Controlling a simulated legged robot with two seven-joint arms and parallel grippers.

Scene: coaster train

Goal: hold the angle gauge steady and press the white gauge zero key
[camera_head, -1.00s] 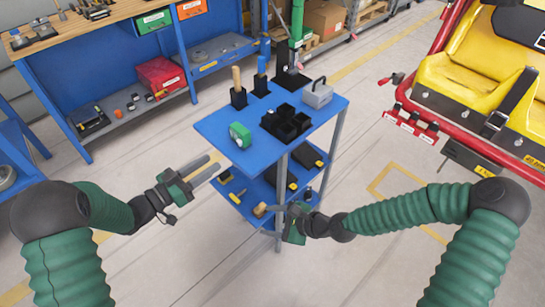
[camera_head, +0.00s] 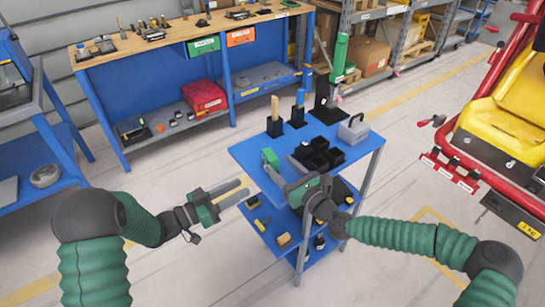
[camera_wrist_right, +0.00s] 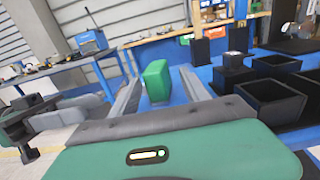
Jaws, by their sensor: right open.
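The angle gauge, a small green block (camera_head: 270,158), stands on the blue cart's top near its left edge. In the right wrist view the green block (camera_wrist_right: 157,80) appears between my right gripper's two fingers (camera_wrist_right: 158,78). Whether the fingertips reach beside it or stop short, I cannot tell. My right gripper (camera_head: 282,165) is open, just in front of the gauge at the cart's front edge. My left gripper (camera_head: 245,188) is open and empty, left of the cart, with its fingers pointing toward it. The white zero key is not visible in either current view.
The cart top (camera_head: 250,148) also holds black open bins (camera_head: 318,155), a grey lidded box (camera_head: 353,129) and tool holders behind. Tools lie on its lower shelf. A workbench (camera_head: 150,40) stands behind at left. A red-framed yellow seat car (camera_head: 495,110) is at right.

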